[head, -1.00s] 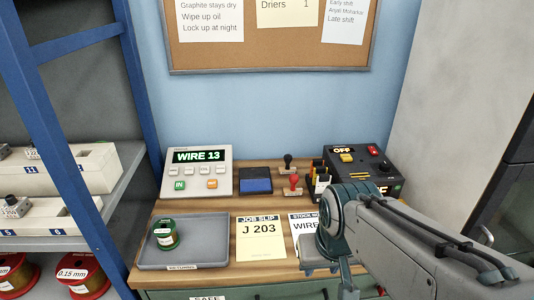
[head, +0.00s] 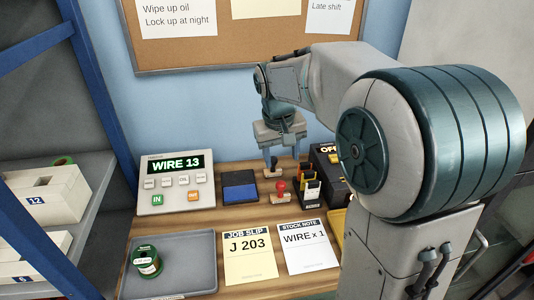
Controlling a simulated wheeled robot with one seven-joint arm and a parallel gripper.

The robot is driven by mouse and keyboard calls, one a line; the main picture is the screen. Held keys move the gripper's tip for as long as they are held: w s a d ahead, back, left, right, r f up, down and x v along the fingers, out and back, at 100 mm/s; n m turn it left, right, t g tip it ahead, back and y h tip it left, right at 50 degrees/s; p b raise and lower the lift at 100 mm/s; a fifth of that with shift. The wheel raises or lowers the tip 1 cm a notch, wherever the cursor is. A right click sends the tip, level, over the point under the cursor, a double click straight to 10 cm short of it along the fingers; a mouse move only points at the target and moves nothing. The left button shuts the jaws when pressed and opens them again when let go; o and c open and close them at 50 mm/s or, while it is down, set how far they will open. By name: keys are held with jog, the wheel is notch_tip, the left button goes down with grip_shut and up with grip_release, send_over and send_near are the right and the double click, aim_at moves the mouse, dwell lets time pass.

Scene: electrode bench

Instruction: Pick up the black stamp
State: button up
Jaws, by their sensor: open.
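The black stamp (head: 272,172) stands at the back of the wooden bench, behind the red stamp (head: 281,189). Only its wooden base and part of its dark handle show below my gripper. My gripper (head: 281,160) points down over the black stamp with its fingers apart. One finger is at the left of the handle and the other is farther right. I cannot tell whether either finger touches the stamp.
A blue ink pad (head: 240,192) lies left of the stamps. The wire display unit (head: 176,182), grey tray (head: 196,262) and job slip (head: 248,258) lie farther off.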

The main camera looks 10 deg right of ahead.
jog(key=w+a+f+g+h+p, duration=0.1)
jog(key=w+a+f+p, duration=0.15)
jog(key=w, duration=1.25)
jog(key=p, duration=0.2)
send_over(273, 167)
jog(key=w+a, duration=0.1)
jog(key=a, duration=0.1)
jog(key=shift+n, duration=0.4)
jog(key=x, duration=0.5)
jog(key=a+x, duration=0.1)
jog(key=x, duration=0.1)
jog(key=shift+f, duration=0.35)
jog(key=shift+s+d+p+x, duration=0.15)
jog(key=shift+p+x, duration=0.35)
jog(key=shift+x, duration=0.85)
jog(key=shift+s+d+p+x, duration=0.15)
jog(key=shift+p+x, duration=0.3)
jog(key=shift+x, duration=0.9)
jog(key=shift+w+r, duration=0.1)
jog(key=c, duration=1.1)
